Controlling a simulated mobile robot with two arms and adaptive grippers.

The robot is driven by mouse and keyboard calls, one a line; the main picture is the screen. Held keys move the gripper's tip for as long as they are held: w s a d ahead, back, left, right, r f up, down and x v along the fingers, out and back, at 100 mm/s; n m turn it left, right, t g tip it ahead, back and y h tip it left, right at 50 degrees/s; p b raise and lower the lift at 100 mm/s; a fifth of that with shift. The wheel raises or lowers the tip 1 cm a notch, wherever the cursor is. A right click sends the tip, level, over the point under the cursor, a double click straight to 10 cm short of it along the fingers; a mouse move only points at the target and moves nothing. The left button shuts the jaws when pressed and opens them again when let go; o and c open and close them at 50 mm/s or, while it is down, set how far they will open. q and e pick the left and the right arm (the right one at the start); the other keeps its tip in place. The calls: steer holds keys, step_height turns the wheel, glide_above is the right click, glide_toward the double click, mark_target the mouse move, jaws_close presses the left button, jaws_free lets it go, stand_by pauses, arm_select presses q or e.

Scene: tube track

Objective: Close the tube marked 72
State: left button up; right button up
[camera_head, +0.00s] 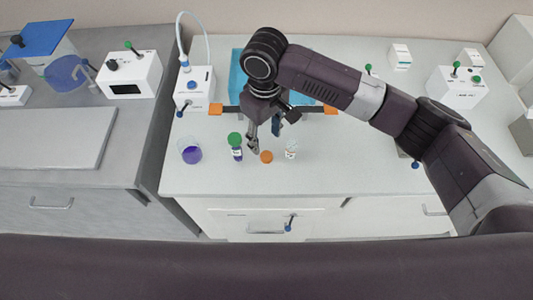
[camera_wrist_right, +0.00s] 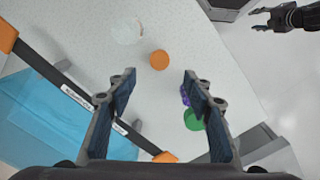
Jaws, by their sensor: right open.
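An uncapped clear tube (camera_head: 290,149) with a pale label stands on the white bench; its number is too small to read. It shows faintly in the right wrist view (camera_wrist_right: 128,32). An orange cap (camera_head: 266,157) lies on the bench to its left, and also shows in the right wrist view (camera_wrist_right: 159,60). A purple tube with a green cap (camera_head: 235,141) stands further left. My right gripper (camera_head: 264,144) is open and empty above the bench, near the orange cap; its spread fingers show in the wrist view (camera_wrist_right: 158,82). My left gripper (camera_wrist_right: 258,20) appears open, away from the bench.
A beaker with purple liquid (camera_head: 191,152) stands at the front left. A white device (camera_head: 196,88) stands at the left. The bench right of the clear tube is free.

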mark_target(266, 155)
steer(key=shift+f, duration=1.35)
step_height(266, 155, down, 4)
steer(key=shift+s+d+r+p, duration=0.1)
steer(key=shift+d+p, duration=0.05)
steer(key=shift+p, duration=0.7)
steer(key=shift+f, duration=0.7)
steer(key=shift+c, duration=0.4)
steer(key=c, duration=0.7)
